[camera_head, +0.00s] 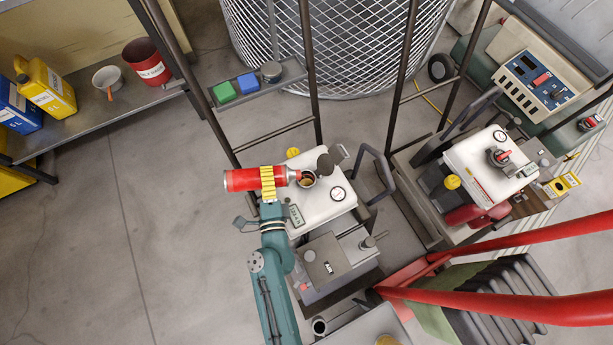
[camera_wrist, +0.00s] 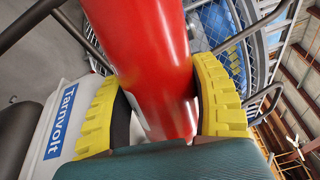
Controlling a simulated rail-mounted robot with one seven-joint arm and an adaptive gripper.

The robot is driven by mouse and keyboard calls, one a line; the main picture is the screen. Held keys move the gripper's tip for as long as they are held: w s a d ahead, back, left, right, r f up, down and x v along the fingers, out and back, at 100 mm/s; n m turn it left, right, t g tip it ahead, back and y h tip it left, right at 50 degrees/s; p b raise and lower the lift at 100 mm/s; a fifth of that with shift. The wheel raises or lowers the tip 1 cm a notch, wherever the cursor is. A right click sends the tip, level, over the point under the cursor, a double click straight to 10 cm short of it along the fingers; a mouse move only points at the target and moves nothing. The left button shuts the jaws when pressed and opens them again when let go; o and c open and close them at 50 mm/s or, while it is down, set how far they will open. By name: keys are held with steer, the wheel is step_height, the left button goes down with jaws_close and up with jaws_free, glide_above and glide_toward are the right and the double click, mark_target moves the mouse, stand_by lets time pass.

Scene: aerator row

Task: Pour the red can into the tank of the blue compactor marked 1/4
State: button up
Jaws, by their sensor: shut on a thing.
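The red can (camera_head: 240,180) lies on its side in my gripper (camera_head: 268,183), above the left part of a white-topped machine (camera_head: 322,207). Its narrow neck points right, at the round open filler hole (camera_head: 308,179) of the white tank. I cannot tell whether liquid is flowing. My gripper's yellow pads are shut on the can; in the wrist view the can (camera_wrist: 150,60) runs between both pads (camera_wrist: 160,110). A dark cap (camera_head: 326,163) stands open beside the hole. The wrist view shows a blue "Tarnvolt" label (camera_wrist: 61,121) on the white tank. No 1/4 mark is readable.
A second white-topped machine (camera_head: 480,165) stands right, with a control panel (camera_head: 536,78) behind. A small shelf (camera_head: 258,92) holds green and blue blocks. A left bench (camera_head: 100,118) holds yellow and blue jugs and a red bucket. Red bars cross the lower right. Left floor is clear.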

mark_target(275, 171)
steer(key=shift+d+m, duration=0.2)
steer(key=shift+m, duration=0.5)
stand_by(1.6)
steer(key=shift+w+d+r+m+p, duration=0.1)
steer(key=shift+d+r+m+p, duration=0.25)
steer(key=shift+r+m, duration=0.3)
steer(key=shift+w+d+r+m+p, duration=0.1)
steer(key=shift+d+r+m+p, duration=0.2)
steer(key=shift+r+m, duration=0.35)
stand_by(0.7)
steer(key=shift+d+r+m, duration=0.2)
steer(key=shift+m, duration=0.2)
steer(key=shift+d+r+m+p, duration=0.2)
steer(key=shift+d+m+p, duration=0.1)
steer(key=shift+m, duration=0.1)
steer(key=shift+w+r, duration=0.1)
steer(key=shift+r, duration=0.05)
